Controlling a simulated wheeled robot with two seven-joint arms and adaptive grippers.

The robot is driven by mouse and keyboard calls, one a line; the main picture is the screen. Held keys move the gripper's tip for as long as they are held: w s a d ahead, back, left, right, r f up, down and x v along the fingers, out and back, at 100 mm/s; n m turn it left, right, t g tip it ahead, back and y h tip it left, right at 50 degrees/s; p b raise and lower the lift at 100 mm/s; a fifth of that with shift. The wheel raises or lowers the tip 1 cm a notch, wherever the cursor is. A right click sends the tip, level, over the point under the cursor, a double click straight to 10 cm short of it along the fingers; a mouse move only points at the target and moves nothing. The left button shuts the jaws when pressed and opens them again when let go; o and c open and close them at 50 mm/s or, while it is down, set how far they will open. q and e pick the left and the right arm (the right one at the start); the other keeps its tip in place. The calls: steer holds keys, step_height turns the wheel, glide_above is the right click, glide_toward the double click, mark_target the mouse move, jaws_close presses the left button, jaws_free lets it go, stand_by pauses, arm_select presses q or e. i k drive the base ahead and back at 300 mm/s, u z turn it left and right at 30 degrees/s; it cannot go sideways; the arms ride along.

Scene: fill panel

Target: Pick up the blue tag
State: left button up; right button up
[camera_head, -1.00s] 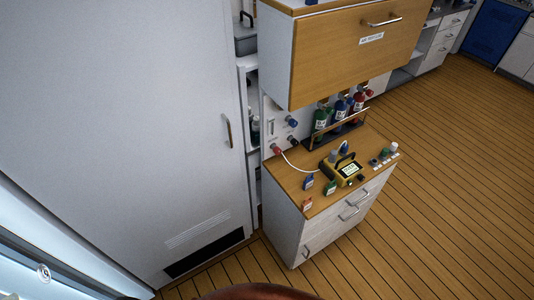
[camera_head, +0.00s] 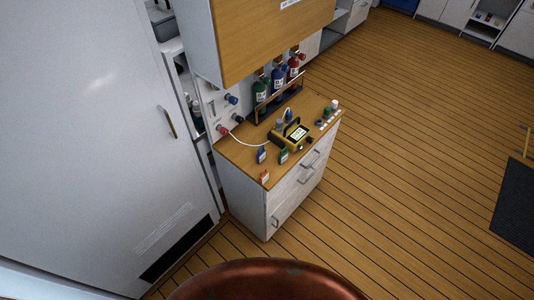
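The blue tag (camera_head: 262,155) is on the wooden counter top (camera_head: 240,160), towards its left front part. A green tag (camera_head: 284,156) is just right of it, and an orange-red tag (camera_head: 265,177) is in front, near the counter's edge. All three are small in the view and stand apart from each other. Neither of my grippers is in view.
A yellow device (camera_head: 290,137) with a screen sits behind the tags, with a white hose running to the wall panel. Green, blue and red bottles (camera_head: 278,79) stand in a rack behind. A wooden cabinet (camera_head: 265,35) overhangs the back. Open plank floor lies to the right.

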mark_target(261, 156)
steer(key=u, duration=1.8)
steer(key=k, duration=1.4)
steer(key=z, duration=1.15)
